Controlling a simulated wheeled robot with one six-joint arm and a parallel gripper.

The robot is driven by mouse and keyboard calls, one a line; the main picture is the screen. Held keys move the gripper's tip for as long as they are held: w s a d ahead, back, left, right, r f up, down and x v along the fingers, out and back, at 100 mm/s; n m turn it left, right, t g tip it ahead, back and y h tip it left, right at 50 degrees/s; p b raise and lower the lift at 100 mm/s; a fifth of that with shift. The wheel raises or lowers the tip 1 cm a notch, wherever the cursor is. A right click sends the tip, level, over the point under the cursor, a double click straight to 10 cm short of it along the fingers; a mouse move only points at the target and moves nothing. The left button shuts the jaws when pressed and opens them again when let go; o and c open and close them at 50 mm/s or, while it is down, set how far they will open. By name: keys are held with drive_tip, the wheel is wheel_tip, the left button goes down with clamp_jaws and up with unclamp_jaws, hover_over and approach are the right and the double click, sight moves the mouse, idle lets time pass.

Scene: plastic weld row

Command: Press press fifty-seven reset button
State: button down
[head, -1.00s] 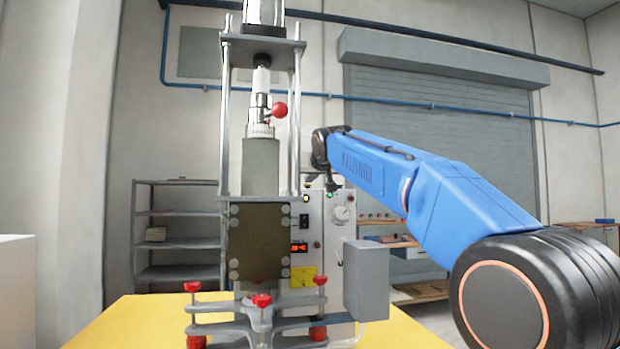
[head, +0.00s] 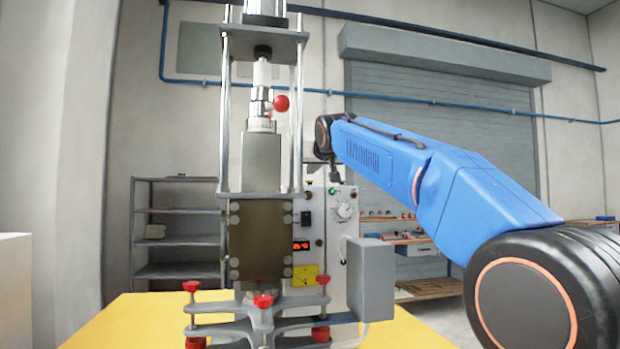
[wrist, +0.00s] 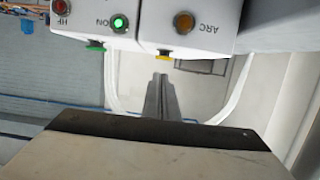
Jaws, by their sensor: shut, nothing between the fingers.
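The press (head: 262,235) stands upright on the yellow table in the head view, with a white control cabinet (head: 340,232) behind it. In the wrist view, the cabinet's lamps read HF, ON and ARC. The green ON lamp (wrist: 119,22) is lit. A yellow button (wrist: 165,55) and a green button (wrist: 95,44) stick out at the panel's edge. No label or press number is legible beside them. My gripper (wrist: 162,80) is shut and empty, its tips just short of the yellow button in the picture; contact cannot be told. In the head view it is a small dark shape by the cabinet's top.
A grey box (head: 370,281) sits right of the press, with a red-knobbed fixture (head: 262,318) at its foot. The yellow table (head: 110,325) is clear at the left. Grey shelves (head: 178,240) stand behind. A pale block fills the bottom of the wrist view.

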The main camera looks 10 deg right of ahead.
drive_tip(key=r+v, duration=0.1)
drive_tip(key=v, duration=0.9)
drive_tip(key=shift+s+r, duration=0.2)
drive_tip(key=shift+s, duration=0.1)
idle(0.4)
